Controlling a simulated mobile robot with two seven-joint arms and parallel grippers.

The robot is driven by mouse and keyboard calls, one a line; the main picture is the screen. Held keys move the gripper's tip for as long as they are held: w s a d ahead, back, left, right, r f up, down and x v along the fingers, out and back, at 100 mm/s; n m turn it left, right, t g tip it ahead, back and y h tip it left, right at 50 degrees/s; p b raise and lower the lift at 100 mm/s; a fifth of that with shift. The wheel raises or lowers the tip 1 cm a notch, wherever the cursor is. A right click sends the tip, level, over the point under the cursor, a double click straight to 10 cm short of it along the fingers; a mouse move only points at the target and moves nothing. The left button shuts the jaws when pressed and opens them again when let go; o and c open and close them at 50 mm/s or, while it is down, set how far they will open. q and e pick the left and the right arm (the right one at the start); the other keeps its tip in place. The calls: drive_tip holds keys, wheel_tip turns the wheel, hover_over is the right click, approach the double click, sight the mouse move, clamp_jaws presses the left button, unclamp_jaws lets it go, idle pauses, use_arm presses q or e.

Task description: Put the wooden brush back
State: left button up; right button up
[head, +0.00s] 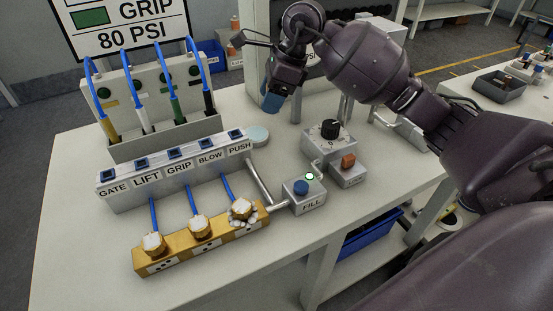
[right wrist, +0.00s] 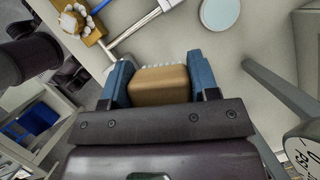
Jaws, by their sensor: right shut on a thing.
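My right gripper (head: 272,100) hangs above the table, behind the labelled switch box. In the right wrist view its blue fingers (right wrist: 160,84) are shut on the wooden brush (right wrist: 160,86), a brown block with a row of pale bristles along its far edge. The brush is held clear of the tabletop. In the head view the brush is hidden by the gripper. My left gripper is not in view.
A pale round disc (head: 258,135) lies on the table (head: 95,245) near the gripper; it also shows in the right wrist view (right wrist: 219,13). The switch box (head: 175,172), yellow connector block (head: 200,240), FILL box (head: 304,194) and dial box (head: 328,140) stand nearby.

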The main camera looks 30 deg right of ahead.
sight(267, 167)
wheel_tip(267, 167, down, 18)
drive_tip(key=shift+f+b, duration=0.15)
drive_tip(key=shift+b, duration=0.65)
drive_tip(key=shift+f, duration=0.1)
drive_tip(key=shift+f, duration=0.1)
drive_tip(key=o, duration=1)
drive_tip(key=shift+d+r, duration=0.1)
drive_tip(key=shift+r, duration=0.3)
drive_tip(key=p+v, duration=0.1)
drive_tip(key=v, duration=1)
drive_tip(key=shift+r, duration=0.3)
